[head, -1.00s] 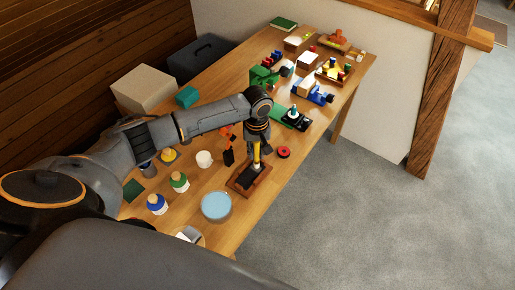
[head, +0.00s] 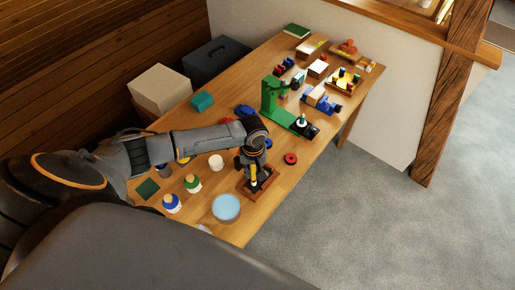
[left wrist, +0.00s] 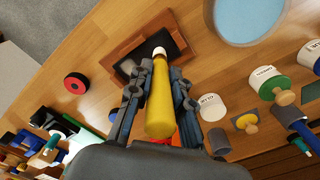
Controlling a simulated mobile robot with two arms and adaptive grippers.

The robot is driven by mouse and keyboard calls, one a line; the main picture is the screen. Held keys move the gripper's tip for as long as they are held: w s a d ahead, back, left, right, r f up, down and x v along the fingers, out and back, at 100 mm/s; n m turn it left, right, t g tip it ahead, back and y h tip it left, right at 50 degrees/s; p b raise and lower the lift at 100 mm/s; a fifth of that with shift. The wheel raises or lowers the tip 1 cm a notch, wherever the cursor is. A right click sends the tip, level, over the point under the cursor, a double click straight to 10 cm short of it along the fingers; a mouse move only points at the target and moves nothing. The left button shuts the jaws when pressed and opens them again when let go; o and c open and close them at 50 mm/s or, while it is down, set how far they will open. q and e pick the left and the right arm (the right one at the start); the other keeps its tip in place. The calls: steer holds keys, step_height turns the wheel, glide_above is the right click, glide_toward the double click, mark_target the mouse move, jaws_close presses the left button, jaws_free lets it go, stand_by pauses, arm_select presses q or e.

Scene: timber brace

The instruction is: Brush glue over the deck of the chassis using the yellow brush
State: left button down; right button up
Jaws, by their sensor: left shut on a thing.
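My left gripper (head: 253,175) is shut on the yellow brush (left wrist: 160,100) by its handle. The chassis (head: 272,184) is a brown wooden block with a dark top, lying on the table. It also shows in the left wrist view (left wrist: 118,53), at the top left. The brush points down over the chassis, its pale tip at the dark deck; I cannot tell whether it touches. The gripper hides part of the deck in the head view. My right gripper is not in view.
A light-blue round dish (head: 226,208) stands beside the chassis, with a white cup (head: 216,162) behind. A red ring (head: 290,158) lies right; a green stand (head: 270,95) is farther back.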

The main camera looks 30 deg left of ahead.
arm_select(q)
steer(key=shift+s+a+p, duration=0.1)
steer(key=shift+s+p, duration=0.2)
steer(key=shift+s, duration=0.3)
steer(key=shift+w+d+f+b, duration=0.1)
steer(key=shift+w+b, duration=0.15)
steer(key=shift+w, duration=0.4)
steer(key=shift+w+d+f+b, duration=0.1)
steer(key=shift+w+b, duration=0.15)
steer(key=shift+w, duration=0.4)
steer(key=shift+w+d+r+b, duration=0.15)
steer(key=shift+w+b, duration=0.3)
steer(key=shift+w, duration=0.65)
steer(key=shift+w+d+f+b, duration=0.15)
steer(key=shift+w+b, duration=0.25)
steer(key=shift+w, duration=0.7)
steer(key=shift+w+d+r, duration=0.1)
steer(key=shift+w+r, duration=0.1)
steer(key=shift+w, duration=0.35)
steer(key=shift+s+r+p, duration=0.25)
steer(key=shift+s+p, duration=0.5)
steer(key=shift+p, duration=0.2)
steer(key=shift+s+a+p, duration=0.25)
steer(key=shift+s+p, duration=0.75)
steer(key=shift+p, duration=0.05)
steer(key=shift+s+a+f, duration=0.1)
steer(key=shift+s+f, duration=0.15)
steer(key=shift+s, duration=0.15)
